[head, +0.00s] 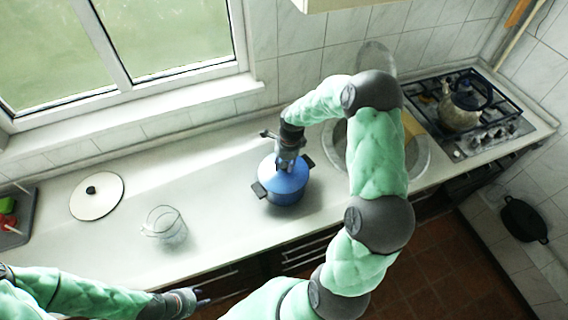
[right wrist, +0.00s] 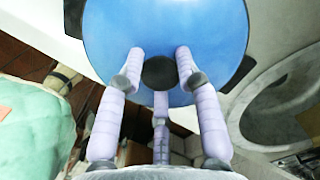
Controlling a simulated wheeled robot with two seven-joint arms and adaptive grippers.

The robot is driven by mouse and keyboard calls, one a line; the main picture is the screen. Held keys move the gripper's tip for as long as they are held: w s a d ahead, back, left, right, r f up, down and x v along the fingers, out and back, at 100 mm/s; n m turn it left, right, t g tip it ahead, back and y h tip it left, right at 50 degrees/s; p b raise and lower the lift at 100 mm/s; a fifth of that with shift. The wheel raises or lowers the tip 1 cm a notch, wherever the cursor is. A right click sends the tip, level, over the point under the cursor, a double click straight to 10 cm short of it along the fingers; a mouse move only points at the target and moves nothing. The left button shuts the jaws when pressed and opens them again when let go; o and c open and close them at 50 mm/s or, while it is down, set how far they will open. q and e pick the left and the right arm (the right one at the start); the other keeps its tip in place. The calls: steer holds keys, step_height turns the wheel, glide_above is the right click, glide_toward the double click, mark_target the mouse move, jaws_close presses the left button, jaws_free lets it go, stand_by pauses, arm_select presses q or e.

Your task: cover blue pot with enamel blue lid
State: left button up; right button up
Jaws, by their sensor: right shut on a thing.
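The blue pot (head: 284,196) stands on the counter near the middle in the head view, with dark side handles. The blue lid (head: 290,172) is at the pot's top, under my right gripper (head: 288,160). In the right wrist view the blue lid (right wrist: 165,35) fills the top, and its dark knob (right wrist: 159,73) is between the fingers of my right gripper (right wrist: 160,75), which is shut on it. Whether the lid is fully seated on the rim is hard to tell. My left gripper (head: 198,298) is low at the counter's front edge, away from the pot; its fingers are too small to judge.
A white lid with a black knob (head: 97,196) lies on the counter at left. A glass jug (head: 164,226) stands between it and the pot. A sink (head: 418,155) is right of the pot, beyond it a stove (head: 470,110) with a kettle (head: 462,104). A tray (head: 14,222) is far left.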

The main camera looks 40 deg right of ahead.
stand_by(0.4)
steer(key=o, duration=1.2)
steer(key=shift+f, duration=0.1)
step_height(320, 180, up, 12)
steer(key=d, duration=0.1)
steer(key=shift+s, duration=0.45)
